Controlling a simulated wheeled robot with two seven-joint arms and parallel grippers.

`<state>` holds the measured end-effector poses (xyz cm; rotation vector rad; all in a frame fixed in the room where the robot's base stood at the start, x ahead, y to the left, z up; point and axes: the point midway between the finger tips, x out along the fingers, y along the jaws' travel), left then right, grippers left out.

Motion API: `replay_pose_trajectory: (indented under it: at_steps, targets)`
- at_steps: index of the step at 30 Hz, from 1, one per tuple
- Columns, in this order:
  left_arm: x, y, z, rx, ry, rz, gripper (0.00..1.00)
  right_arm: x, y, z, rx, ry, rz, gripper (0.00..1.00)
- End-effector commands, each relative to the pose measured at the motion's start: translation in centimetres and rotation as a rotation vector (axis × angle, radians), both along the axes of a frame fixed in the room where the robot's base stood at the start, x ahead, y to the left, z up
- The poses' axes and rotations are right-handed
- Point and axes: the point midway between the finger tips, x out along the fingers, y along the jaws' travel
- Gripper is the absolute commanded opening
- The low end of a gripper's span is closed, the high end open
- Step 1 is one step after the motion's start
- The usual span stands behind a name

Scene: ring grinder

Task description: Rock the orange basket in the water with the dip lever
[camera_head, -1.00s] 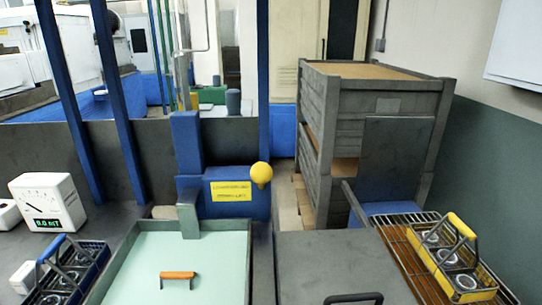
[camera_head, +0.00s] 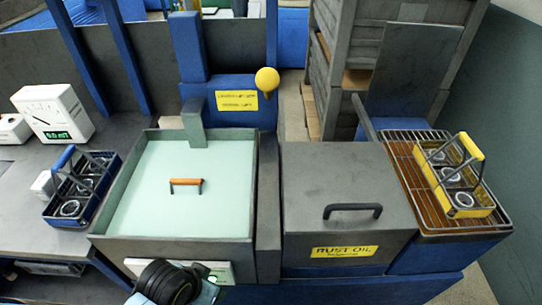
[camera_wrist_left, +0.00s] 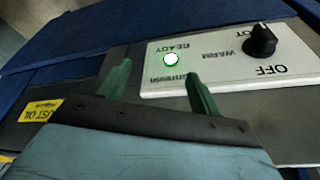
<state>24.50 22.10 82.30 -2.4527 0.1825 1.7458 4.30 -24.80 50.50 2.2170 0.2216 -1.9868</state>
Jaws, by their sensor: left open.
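The orange basket's handle (camera_head: 186,183) stands out of the pale green water (camera_head: 150,215) in the square tank (camera_head: 250,215). The rest of the basket is hidden under the water. The dip lever's yellow ball knob (camera_head: 267,80) stands behind the tank, near its back right corner. My left arm shows at the bottom of the head view, in front of the tank and far from the knob. In the left wrist view my left gripper (camera_wrist_left: 160,70) is open and empty, its green fingers apart in front of the tank's control panel (camera_wrist_left: 215,65). My right gripper is out of view.
A lidded rust oil tank (camera_head: 345,185) stands right of the water tank. A yellow basket (camera_head: 460,185) with rings sits on a wire rack (camera_head: 405,165). A blue basket (camera_head: 83,190) with rings and a white meter (camera_head: 52,113) stand at left. A grey post (camera_head: 194,125) rises at the tank's back edge.

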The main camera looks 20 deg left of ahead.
Motion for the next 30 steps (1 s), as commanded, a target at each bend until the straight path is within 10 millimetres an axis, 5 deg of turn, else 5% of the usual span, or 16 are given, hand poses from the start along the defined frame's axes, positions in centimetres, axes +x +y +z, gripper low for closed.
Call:
replay_pose_trajectory:
  at_steps: [8, 17, 21, 27, 30]
  targets:
    - [-0.5, 0.1, 7.9, -0.004, -0.059, -0.005, 0.64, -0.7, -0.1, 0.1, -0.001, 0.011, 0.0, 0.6]
    - [10.3, 0.5, 16.8, -0.1, -0.519, -0.091, 0.64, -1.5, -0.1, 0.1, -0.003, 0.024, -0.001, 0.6]
    - [14.8, 0.1, 23.0, -0.192, -0.757, -0.155, 0.64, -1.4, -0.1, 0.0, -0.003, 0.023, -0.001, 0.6]
    - [18.4, -0.5, 33.0, -0.356, -1.049, -0.268, 0.64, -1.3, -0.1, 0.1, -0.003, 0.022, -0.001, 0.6]
    - [18.8, -0.8, 36.0, -0.414, -1.122, -0.305, 0.64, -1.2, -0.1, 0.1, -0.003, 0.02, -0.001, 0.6]
